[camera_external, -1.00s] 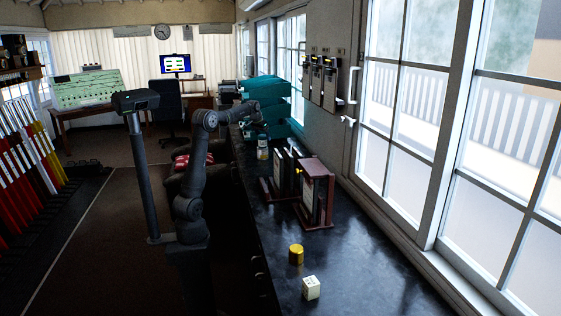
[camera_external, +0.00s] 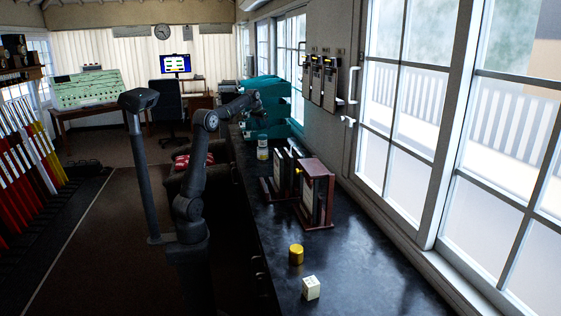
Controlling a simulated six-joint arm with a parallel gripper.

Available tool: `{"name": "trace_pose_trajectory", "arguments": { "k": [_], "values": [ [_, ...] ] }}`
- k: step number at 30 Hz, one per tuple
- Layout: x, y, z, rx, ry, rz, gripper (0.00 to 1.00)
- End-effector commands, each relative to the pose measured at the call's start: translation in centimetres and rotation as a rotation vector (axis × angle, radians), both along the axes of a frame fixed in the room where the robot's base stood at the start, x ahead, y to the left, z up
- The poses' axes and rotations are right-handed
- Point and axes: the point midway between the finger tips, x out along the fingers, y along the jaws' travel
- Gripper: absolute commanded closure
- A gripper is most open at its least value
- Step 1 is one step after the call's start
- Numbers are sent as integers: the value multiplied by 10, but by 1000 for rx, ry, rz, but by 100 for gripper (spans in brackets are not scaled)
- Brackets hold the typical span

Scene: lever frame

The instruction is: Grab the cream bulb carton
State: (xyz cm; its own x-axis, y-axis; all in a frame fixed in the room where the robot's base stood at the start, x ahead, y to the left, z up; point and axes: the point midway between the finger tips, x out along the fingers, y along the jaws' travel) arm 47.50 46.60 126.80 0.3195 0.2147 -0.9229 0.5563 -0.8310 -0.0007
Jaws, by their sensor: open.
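The cream bulb carton (camera_external: 311,288) is a small pale box with faint marks on top. It sits on the dark counter (camera_external: 345,262) at the near end, low in the picture. My gripper (camera_external: 261,114) is at the far part of the counter, in front of the teal shelves, well away from the carton. It is open, small and dark in this view, with nothing visible between its fingers.
A yellow cylinder (camera_external: 296,254) stands just behind the carton. Dark-red wooden framed instruments (camera_external: 317,195) stand mid-counter. A small jar (camera_external: 262,149) stands below my gripper, and teal shelves (camera_external: 266,90) are behind it. Windows line the right side.

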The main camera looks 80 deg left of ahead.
Motion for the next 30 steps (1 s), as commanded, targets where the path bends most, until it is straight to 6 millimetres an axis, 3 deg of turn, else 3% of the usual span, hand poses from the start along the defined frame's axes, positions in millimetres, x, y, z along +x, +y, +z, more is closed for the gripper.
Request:
{"name": "trace_pose_trajectory", "arguments": {
  "k": [3,8,14,20,24,30],
  "values": [
    [1,1,33,3,-3,-1,38],
    [1,1,68,2,-1,0,38],
    [60,-63,70,3,-10,-146,38],
    [124,-155,70,6,-25,-334,38],
    [165,-240,70,8,-40,-493,38],
    [202,-372,69,7,-61,-720,38]
  ]
}}
